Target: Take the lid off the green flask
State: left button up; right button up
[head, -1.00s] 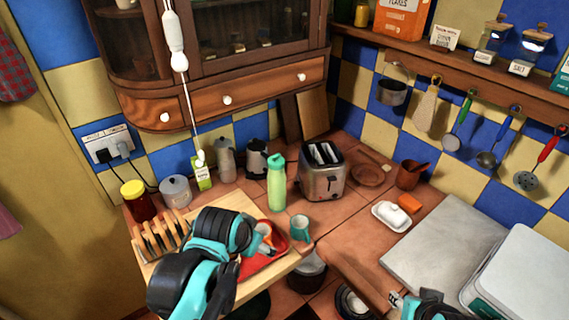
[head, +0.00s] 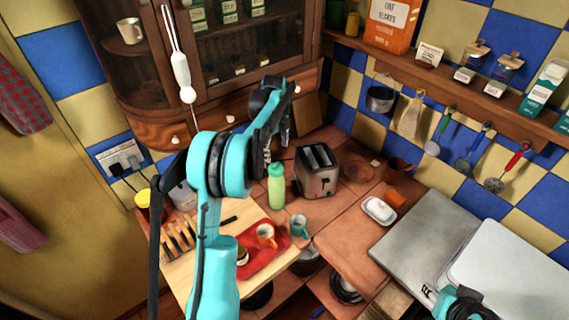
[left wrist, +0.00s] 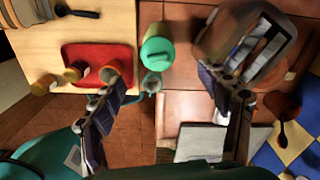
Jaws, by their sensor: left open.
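The green flask (head: 276,188) stands upright on the tiled counter, left of the toaster, with its light green lid (head: 276,170) on top. In the left wrist view I look down on the lid (left wrist: 157,53), ahead of the fingers and between their lines. My left gripper (head: 278,145) is above and near the flask, pointing down. Its two fingers are spread wide and empty in the left wrist view (left wrist: 168,108). My right gripper (head: 427,292) shows only in part at the lower right, and its jaws cannot be made out.
The toaster (head: 317,172) stands close right of the flask. A white butter dish (head: 379,211) lies farther right. A cabinet (head: 235,75) hangs behind.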

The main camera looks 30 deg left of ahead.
aim_at(276, 164)
pick_arm(q)
notch_tip(276, 164, down, 8)
jog(key=shift+s+a+r, duration=0.1)
jog(key=shift+s+a, duration=0.05)
jog(key=c, duration=1.2)
